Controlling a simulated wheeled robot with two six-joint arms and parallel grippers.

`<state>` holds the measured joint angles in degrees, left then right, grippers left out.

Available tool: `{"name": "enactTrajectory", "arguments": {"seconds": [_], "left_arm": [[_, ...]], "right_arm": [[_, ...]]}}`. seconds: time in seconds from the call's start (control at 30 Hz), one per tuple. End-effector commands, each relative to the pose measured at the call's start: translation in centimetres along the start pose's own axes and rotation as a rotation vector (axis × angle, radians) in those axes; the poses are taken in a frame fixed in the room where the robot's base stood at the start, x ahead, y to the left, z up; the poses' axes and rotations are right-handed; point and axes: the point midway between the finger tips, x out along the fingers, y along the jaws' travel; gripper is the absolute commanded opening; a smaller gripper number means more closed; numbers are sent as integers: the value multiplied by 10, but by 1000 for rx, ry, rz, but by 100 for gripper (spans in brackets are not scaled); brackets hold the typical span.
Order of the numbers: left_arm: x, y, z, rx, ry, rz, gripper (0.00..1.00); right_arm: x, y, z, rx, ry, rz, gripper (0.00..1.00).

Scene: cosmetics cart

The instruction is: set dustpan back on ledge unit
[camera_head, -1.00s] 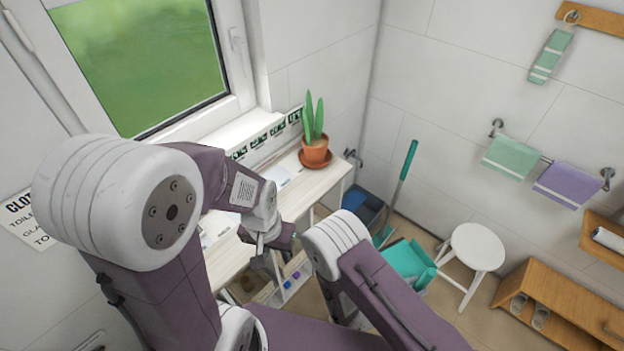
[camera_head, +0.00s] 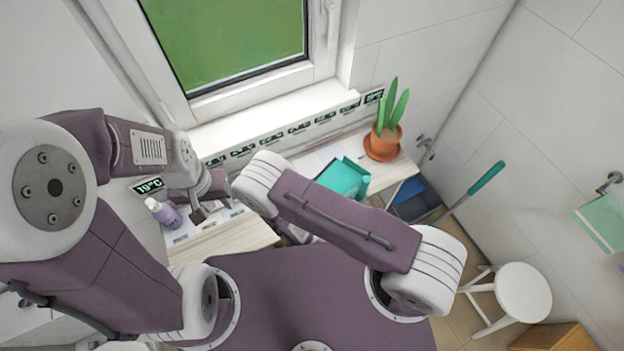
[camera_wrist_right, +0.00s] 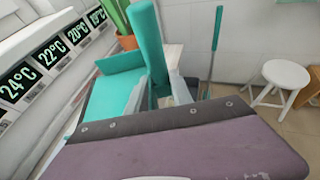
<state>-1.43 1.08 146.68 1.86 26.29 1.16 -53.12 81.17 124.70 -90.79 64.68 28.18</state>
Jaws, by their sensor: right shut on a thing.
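The teal dustpan (camera_head: 345,178) shows beyond my right forearm, in front of the potted plant and over or against the right part of the ledge unit (camera_head: 238,238). I cannot tell whether it touches the top. In the right wrist view the teal dustpan (camera_wrist_right: 112,100) has its handle upright, close to the camera. My right gripper (camera_wrist_right: 165,108) is shut on the dustpan; its fingertips are mostly hidden, and my forearm covers it in the head view. My left gripper (camera_head: 200,213) is over the left part of the unit, beside a purple bottle (camera_head: 165,213); its jaw opening is unclear.
A potted plant (camera_head: 383,142) stands at the unit's right end. Temperature displays (camera_wrist_right: 52,53) line its back edge below the window. A dark blue bin (camera_head: 412,200), a teal-handled tool (camera_head: 470,192) and a white stool (camera_head: 522,291) are to the right.

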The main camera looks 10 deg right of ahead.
Motion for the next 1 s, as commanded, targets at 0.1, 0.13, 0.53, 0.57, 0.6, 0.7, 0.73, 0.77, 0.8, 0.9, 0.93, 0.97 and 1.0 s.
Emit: {"name": "enactTrajectory", "arguments": {"seconds": [0.1,0.13,0.53,0.57,0.6,0.7,0.73,0.77,0.8,0.9,0.93,0.97,1.0], "left_arm": [[34,-1,4,0,0,0,36],[40,-1,4,0,-1,0,36],[82,-2,9,0,0,0,36],[82,-2,8,0,0,0,36],[82,-2,8,0,0,0,36],[92,-2,10,0,0,0,36],[96,-2,10,0,0,0,36],[102,-2,10,0,0,0,36],[109,-2,11,0,0,0,36],[115,-2,12,0,0,0,36],[113,-2,12,0,0,0,36],[112,-2,12,0,0,0,36],[110,-2,12,0,0,0,36]], "right_arm": [[14,32,-28,13,0,2,0],[16,42,-33,12,0,2,0],[30,108,-59,2,-1,0,0],[30,108,-58,2,-1,0,0],[30,108,-59,1,-1,0,0],[35,108,-70,1,-1,0,0],[37,108,-76,1,-1,0,0],[40,108,-82,1,0,0,0],[43,108,-90,1,0,0,0],[47,108,-99,1,-1,0,0],[46,108,-97,2,-1,1,0],[46,108,-96,2,-1,1,0],[45,108,-95,2,0,1,0]]}}
